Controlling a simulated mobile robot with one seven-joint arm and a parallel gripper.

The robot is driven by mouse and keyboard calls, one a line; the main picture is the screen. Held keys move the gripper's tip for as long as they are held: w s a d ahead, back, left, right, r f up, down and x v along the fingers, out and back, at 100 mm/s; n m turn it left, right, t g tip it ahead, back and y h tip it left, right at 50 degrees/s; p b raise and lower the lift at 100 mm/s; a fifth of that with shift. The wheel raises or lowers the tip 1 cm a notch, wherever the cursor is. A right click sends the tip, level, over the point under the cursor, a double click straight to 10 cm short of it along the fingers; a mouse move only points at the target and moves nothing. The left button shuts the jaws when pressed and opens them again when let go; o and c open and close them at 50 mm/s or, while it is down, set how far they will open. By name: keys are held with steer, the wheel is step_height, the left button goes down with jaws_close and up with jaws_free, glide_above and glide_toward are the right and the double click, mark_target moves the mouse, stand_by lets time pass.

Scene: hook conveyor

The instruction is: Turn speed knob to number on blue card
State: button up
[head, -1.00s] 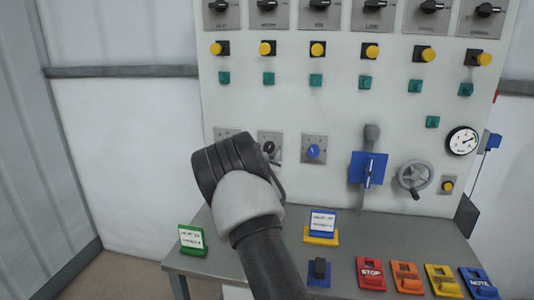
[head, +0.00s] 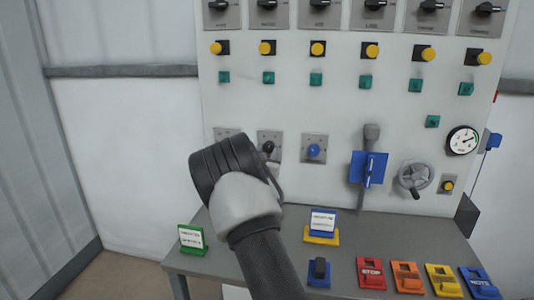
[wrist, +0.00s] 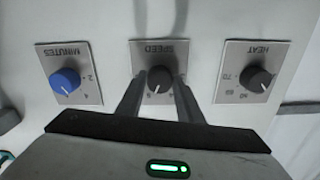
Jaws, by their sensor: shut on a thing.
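The black speed knob (wrist: 160,78) sits on a grey plate marked SPEED, in the middle of the wrist view, upside down there. My gripper (wrist: 160,90) has its two fingers on either side of this knob and is shut on it. In the head view the speed knob (head: 268,148) shows just past my wrist, which hides my gripper's fingers. A green-framed card (head: 191,238) stands at the left. The writing on both cards is too small to read. The number the knob points at cannot be read.
The blue minutes knob (wrist: 64,80) and the black heat knob (wrist: 257,80) flank the speed knob closely. A blue lever (head: 368,168), a handwheel (head: 415,177) and a gauge (head: 463,140) are to the right. Several coloured blocks line the shelf (head: 345,240).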

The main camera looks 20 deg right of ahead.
steer(key=n, duration=0.5)
steer(key=shift+b, duration=0.3)
steer(key=n, duration=0.5)
steer(key=shift+n, duration=0.3)
steer(key=shift+s+d, duration=0.1)
steer(key=o, duration=1.1)
steer(key=shift+c, duration=0.2)
steer(key=p+v, duration=0.1)
steer(key=v, duration=1.6)
steer(key=shift+s, duration=0.15)
